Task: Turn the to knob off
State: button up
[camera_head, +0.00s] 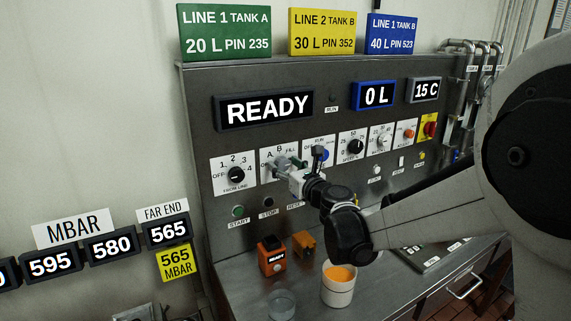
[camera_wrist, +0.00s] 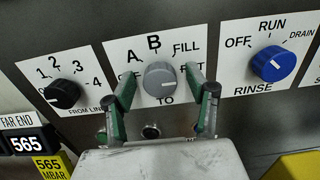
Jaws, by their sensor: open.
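The TO knob is a round grey knob (camera_wrist: 159,79) on a white label plate in the wrist view. The plate reads A, B and FILL above the knob and TO below it; an OFF mark at the left is partly covered by a finger. I cannot make out clearly where the knob points. My gripper (camera_wrist: 161,84) is open, with one green-and-dark finger on each side of the knob. Whether the fingers touch it I cannot tell. In the head view my gripper (camera_head: 290,165) is at this plate and hides most of the knob.
A black FROM LINE knob (camera_wrist: 63,93) is on the left and a blue RINSE knob (camera_wrist: 273,64) on the right. Buttons sit below the plates.

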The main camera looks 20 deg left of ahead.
jog(key=shift+w+a, duration=0.2)
jog(key=shift+a, duration=0.05)
jog(key=shift+c, duration=0.6)
jog(key=c, duration=1)
jog(key=shift+c, duration=0.2)
